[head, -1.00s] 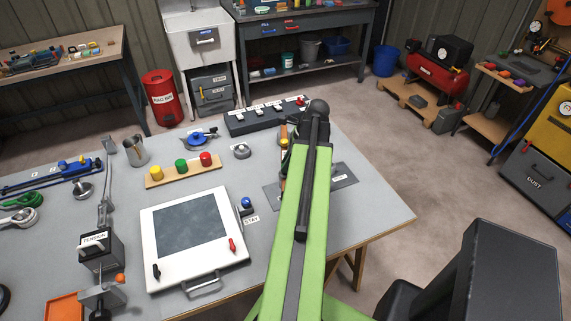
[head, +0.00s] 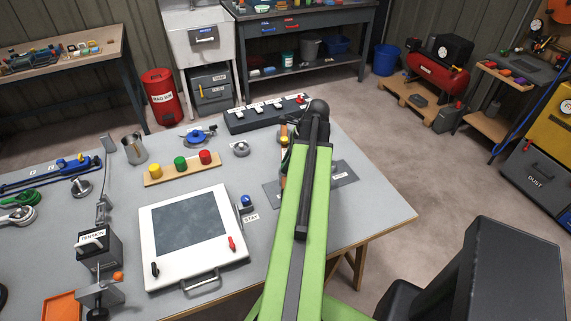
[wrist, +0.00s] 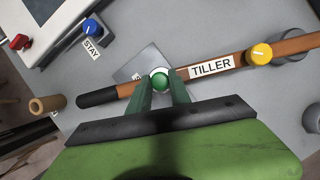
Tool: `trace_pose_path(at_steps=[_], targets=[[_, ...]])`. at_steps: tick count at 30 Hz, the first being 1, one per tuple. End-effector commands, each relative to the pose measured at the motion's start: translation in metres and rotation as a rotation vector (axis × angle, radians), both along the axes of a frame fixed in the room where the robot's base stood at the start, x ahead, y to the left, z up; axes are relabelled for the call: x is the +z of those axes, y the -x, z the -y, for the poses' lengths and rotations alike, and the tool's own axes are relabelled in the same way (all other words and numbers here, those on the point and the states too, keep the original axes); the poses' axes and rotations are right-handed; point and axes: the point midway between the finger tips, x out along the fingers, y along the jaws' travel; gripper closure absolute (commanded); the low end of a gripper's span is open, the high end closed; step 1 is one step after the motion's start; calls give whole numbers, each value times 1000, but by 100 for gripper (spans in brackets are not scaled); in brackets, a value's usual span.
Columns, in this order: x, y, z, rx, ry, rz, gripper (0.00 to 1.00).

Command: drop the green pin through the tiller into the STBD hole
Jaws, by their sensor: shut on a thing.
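A grey plate (wrist: 140,63) lies under the tiller, with a label mostly covered by the fingers. No STBD hole is readable.
A white framed panel (head: 148,228) and a blue knob (head: 246,201) by a STAY label (head: 251,217) stand left of the arm. A wooden strip (head: 153,181) carries yellow, green and red pegs. A brown cylinder (wrist: 48,104) stands near the tiller's grip. The table's right edge is close.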

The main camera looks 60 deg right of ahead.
Motion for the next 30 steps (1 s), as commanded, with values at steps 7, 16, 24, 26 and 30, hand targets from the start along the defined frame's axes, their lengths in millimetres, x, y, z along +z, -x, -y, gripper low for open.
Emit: trace_pose_path(at_steps=[7, 16, 24, 26, 30], targets=[[0, 0, 0, 0, 0, 0, 100], [0, 0, 0, 0, 0, 0, 51], [0, 0, 0, 0, 0, 0, 43], [0, 0, 0, 0, 0, 0, 35], [0, 0, 0, 0, 0, 0, 32]])
